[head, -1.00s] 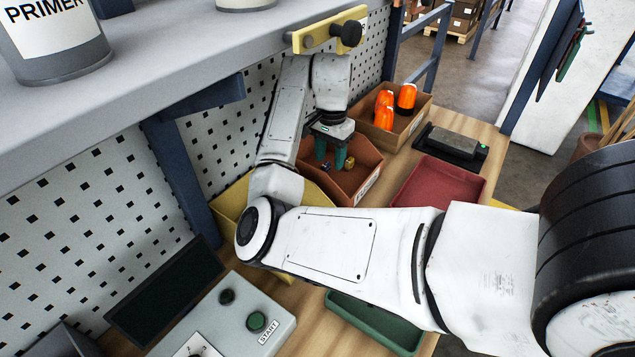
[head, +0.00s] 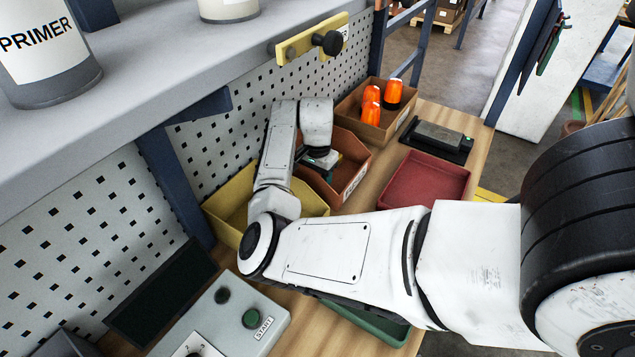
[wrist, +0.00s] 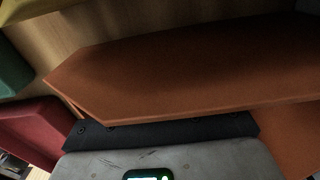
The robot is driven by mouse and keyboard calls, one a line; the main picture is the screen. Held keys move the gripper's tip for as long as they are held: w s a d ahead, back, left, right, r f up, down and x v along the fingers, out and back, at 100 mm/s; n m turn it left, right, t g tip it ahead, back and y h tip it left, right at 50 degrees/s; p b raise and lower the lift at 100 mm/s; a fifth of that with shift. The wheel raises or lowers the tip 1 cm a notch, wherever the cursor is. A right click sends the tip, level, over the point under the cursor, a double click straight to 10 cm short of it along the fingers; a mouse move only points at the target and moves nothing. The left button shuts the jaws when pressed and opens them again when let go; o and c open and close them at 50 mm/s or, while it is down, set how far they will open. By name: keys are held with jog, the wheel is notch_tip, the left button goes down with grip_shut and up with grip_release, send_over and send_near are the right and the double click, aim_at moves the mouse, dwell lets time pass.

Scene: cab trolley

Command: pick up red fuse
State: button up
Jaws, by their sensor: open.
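I cannot make out a red fuse in either view. The orange-brown bin (head: 352,190) stands on the bench, and my arm hides much of its inside. My gripper (head: 330,168) is down in that bin, with only a bit of a teal finger showing; its fingertips are hidden. In the wrist view a wall of the bin (wrist: 190,70) fills the middle, close to my grey gripper body. The fingers do not show there. The jaws are open, and I see nothing held.
A yellow bin (head: 235,205) stands left of the orange-brown bin. A cardboard box (head: 400,128) with orange beacons (head: 393,95) stands behind it. A red tray (head: 428,182) is at right, and a green tray (head: 385,328) is partly under my arm. A shelf (head: 200,85) overhangs at left.

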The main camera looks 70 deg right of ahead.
jog(key=shift+c, duration=0.2)
grip_shut()
dwell(0.3)
